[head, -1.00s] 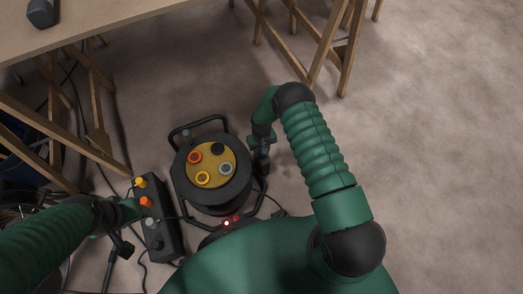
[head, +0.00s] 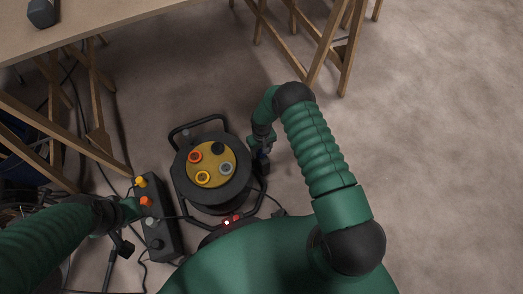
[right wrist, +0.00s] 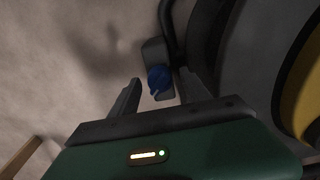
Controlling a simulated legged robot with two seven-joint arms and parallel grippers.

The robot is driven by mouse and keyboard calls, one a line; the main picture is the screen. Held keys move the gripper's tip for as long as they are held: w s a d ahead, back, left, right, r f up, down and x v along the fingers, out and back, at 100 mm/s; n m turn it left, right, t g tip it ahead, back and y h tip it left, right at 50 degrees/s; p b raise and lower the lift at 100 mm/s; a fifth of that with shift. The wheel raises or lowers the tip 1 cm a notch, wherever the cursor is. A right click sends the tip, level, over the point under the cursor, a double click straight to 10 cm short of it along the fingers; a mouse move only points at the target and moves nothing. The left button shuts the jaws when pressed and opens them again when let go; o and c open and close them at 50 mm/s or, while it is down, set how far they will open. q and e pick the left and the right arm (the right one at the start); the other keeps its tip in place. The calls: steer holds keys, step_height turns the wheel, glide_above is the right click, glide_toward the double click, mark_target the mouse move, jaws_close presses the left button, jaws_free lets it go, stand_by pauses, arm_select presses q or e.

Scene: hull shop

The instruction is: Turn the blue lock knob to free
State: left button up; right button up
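The blue lock knob (right wrist: 158,80) shows in the right wrist view on a dark grey block beside the frame of the cable reel (head: 181,190). A light mark shows near its lower edge. My right gripper (right wrist: 160,77) is open, with one finger on each side of the knob in the picture; I cannot tell whether they touch it. In the head view my right gripper (head: 263,150) is at the reel's right side, and the knob is mostly hidden there. My left gripper (head: 130,208) is by the control box at the left, its fingers not clear.
The reel's yellow face (head: 211,165) carries several round sockets. The black control box (head: 160,235) has yellow and orange knobs, and loose cables lie around it. A wooden table (head: 90,22) on trestles stands behind. The floor at the right is clear.

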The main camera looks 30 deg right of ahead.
step_height(320, 180, up, 17)
steer(key=p, duration=0.8)
steer(key=shift+f, duration=0.15)
